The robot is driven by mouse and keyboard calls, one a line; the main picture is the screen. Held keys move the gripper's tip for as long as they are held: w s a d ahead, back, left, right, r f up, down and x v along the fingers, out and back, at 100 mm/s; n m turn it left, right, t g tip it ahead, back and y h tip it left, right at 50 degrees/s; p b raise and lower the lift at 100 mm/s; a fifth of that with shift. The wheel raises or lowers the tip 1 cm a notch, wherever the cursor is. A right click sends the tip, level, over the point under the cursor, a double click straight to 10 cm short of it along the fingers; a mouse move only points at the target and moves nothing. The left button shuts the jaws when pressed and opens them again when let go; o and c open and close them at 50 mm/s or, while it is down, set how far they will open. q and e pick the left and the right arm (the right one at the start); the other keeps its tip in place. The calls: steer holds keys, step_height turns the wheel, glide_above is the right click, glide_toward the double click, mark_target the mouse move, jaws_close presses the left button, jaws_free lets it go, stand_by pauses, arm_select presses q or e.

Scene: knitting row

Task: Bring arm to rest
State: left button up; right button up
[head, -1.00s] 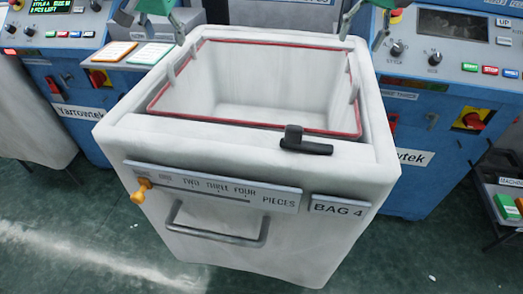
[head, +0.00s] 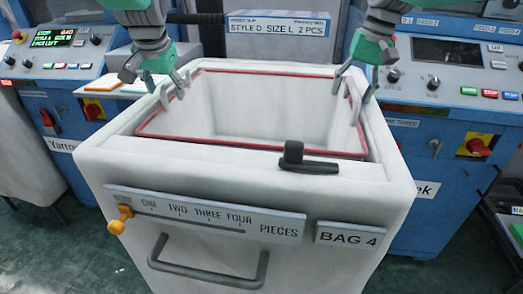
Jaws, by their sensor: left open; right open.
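My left gripper (head: 153,80) is open and empty at the back left corner of the white bag bin (head: 130,150). Its fingertips are close to a grey hook on the bin's left rim; I cannot tell if they touch. My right gripper (head: 353,88) is open and empty at the back right corner, close to the grey hook on that side. Contact there is also unclear. The bin has a red-edged opening and looks empty as far as its inside shows. A black lever (head: 304,159) lies on its front rim.
The bin's front has a piece scale (head: 210,215) with an orange knob (head: 121,219) at its left end, a "BAG 4" label (head: 350,237) and a grey handle (head: 207,263). Blue machines stand left (head: 75,100) and right (head: 420,140). A "STYLE D SIZE L 2 PCS" sign (head: 278,25) is behind.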

step_height(320, 180, up, 18)
steer(key=p, duration=1.8)
steer(key=shift+r, duration=0.2)
steer(key=shift+f, duration=0.1)
